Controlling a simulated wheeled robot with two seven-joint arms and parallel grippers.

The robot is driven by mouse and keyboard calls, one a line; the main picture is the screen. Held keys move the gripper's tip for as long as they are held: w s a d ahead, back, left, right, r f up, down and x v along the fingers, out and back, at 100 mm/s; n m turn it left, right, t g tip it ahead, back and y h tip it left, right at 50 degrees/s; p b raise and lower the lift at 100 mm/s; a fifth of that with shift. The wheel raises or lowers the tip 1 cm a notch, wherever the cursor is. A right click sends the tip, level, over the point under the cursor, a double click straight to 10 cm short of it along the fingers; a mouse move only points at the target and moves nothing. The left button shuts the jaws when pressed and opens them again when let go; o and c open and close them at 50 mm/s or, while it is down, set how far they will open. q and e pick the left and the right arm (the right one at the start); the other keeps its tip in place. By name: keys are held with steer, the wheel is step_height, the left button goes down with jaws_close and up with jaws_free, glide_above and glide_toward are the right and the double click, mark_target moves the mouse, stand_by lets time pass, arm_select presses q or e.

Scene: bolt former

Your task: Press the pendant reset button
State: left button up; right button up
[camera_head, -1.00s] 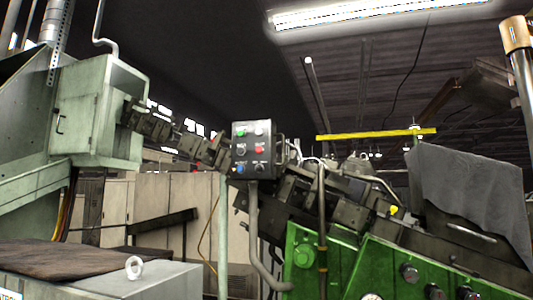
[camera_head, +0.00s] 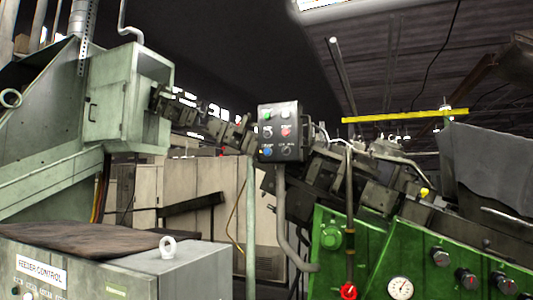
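The pendant (camera_head: 280,132) is a dark box on a bent grey pipe, near the middle of the view. Its face has a green button (camera_head: 267,115) at the upper left, a red button (camera_head: 287,131) at the right and a blue button (camera_head: 267,152) at the lower left. Black knobs sit among them. The small labels are too blurred to tell which one is the reset. Neither of my grippers is in view.
A green machine (camera_head: 375,250) with a gauge (camera_head: 400,288) and a red valve handle (camera_head: 348,291) stands at the lower right. A pale green post (camera_head: 252,215) rises left of the pendant pipe.

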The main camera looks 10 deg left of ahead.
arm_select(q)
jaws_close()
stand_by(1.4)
